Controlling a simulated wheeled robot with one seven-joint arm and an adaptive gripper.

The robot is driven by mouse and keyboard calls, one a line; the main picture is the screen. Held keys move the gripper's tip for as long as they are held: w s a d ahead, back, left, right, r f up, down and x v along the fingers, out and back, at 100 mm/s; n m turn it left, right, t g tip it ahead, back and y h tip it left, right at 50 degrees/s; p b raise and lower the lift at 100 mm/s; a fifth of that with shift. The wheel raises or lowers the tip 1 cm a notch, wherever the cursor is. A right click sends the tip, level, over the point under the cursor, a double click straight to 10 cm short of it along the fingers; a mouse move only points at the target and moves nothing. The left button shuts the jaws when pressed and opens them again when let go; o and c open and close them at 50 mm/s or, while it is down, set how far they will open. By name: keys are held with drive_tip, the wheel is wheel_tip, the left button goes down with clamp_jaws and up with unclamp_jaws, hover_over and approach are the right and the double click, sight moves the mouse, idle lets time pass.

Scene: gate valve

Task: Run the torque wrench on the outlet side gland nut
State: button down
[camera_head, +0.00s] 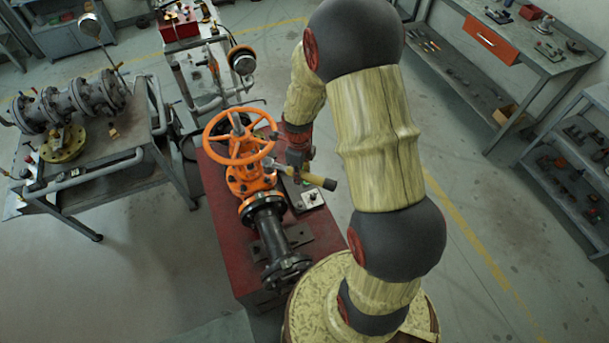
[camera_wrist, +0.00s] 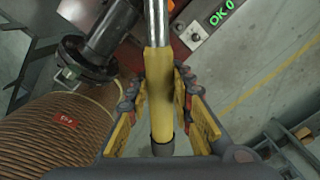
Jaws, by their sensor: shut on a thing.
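My gripper (camera_head: 299,158) is shut on the torque wrench. The wrench's yellow handle (camera_head: 318,180) sticks out to the lower right of it in the head view. In the wrist view the yellow handle (camera_wrist: 160,95) lies between the fingers of my gripper (camera_wrist: 163,95). Its chrome shaft (camera_wrist: 157,22) runs out of the top of the picture, so the wrench's head is hidden there. The orange gate valve (camera_head: 243,180) with its handwheel (camera_head: 240,138) stands just left of my gripper. I cannot make out the outlet side gland nut, nor whether the wrench is on it.
A black flanged pipe (camera_head: 268,225) runs from the valve toward the near end of the red bench (camera_head: 222,215). A box with a green "OK 0" display (camera_wrist: 222,12) sits on the bench, right of the wrench. Another bench with grey valves (camera_head: 70,105) stands left.

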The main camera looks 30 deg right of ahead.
sight(279, 165)
drive_tip(key=shift+w+a+b, duration=0.15)
drive_tip(key=shift+w+a, duration=0.5)
drive_tip(key=shift+w, duration=0.35)
drive_tip(key=shift+w+a+b, duration=0.15)
drive_tip(key=shift+w+a, duration=0.5)
drive_tip(key=shift+w, duration=0.3)
drive_tip(key=shift+w+a+b, duration=0.15)
drive_tip(key=shift+w+a, duration=0.5)
drive_tip(key=shift+w, duration=0.35)
drive_tip(key=shift+w+a, duration=0.2)
drive_tip(key=shift+w, duration=0.1)
drive_tip(key=shift+f+b, duration=0.2)
drive_tip(key=shift+b, duration=0.15)
drive_tip(key=shift+f+b, duration=0.6)
drive_tip(key=shift+f, duration=0.2)
drive_tip(key=shift+f+b, duration=0.35)
idle(0.4)
drive_tip(key=shift+r, duration=0.3)
idle(0.4)
drive_tip(key=shift+r+p, duration=0.7)
drive_tip(key=shift+r, duration=0.7)
